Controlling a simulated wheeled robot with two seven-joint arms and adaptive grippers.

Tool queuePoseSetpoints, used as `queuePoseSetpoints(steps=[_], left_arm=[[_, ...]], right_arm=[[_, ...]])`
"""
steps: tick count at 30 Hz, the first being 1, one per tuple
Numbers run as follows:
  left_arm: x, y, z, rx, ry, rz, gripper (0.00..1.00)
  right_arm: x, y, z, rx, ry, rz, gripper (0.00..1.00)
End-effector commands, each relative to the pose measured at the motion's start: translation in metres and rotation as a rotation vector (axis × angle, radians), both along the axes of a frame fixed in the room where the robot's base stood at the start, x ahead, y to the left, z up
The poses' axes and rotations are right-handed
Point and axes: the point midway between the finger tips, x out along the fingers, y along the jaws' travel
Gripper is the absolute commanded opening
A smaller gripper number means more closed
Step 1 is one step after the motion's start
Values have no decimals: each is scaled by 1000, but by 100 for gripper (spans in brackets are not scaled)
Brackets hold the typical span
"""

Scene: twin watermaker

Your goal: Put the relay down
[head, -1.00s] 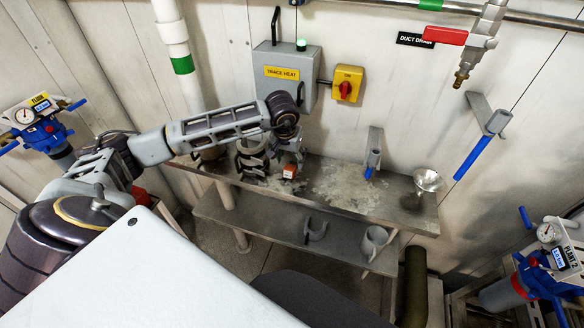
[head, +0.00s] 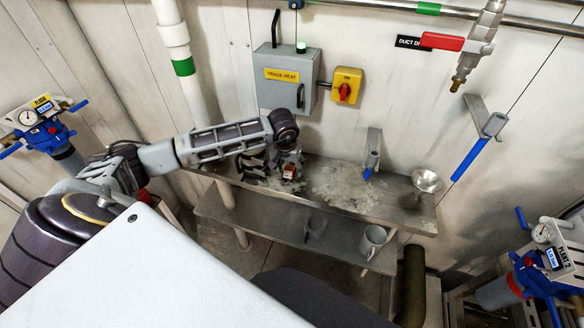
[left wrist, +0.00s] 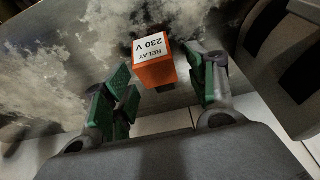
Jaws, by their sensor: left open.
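The relay (left wrist: 154,70) is a small orange block with a white face reading "RELAY 230 V". In the head view the relay (head: 289,172) is at the left part of the upper metal shelf (head: 385,205), by the shelf's front edge. My left gripper (left wrist: 163,88) is open, with green finger pads on both sides of the relay. In the head view the left gripper (head: 288,160) is small and partly hidden by my wrist. The relay's underside is hidden. My right gripper is out of view.
Dark clamp-like parts (head: 252,163) are just left of the gripper. The trace heat box (head: 285,78) hangs above. The shelf's middle is clear.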

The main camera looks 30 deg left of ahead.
Motion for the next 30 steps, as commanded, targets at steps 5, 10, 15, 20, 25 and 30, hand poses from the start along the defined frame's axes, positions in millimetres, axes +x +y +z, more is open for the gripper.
queuePoseSetpoints(steps=[5, 10, 15, 20, 25, 30], left_arm=[[0, 0, 0, 0, 0, 0, 57], [0, 0, 0, 0, 0, 0, 44], [0, 0, 0, 0, 0, 0, 22], [0, 0, 1, 0, 0, 0, 3], [0, 0, 1, 0, 0, 0, 3], [-1, 0, 2, 1, -1, 0, 3]], right_arm=[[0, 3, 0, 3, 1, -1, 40], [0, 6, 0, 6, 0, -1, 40], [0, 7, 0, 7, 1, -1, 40], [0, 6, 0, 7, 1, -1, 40], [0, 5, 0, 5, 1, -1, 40], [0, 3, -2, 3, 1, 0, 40]])
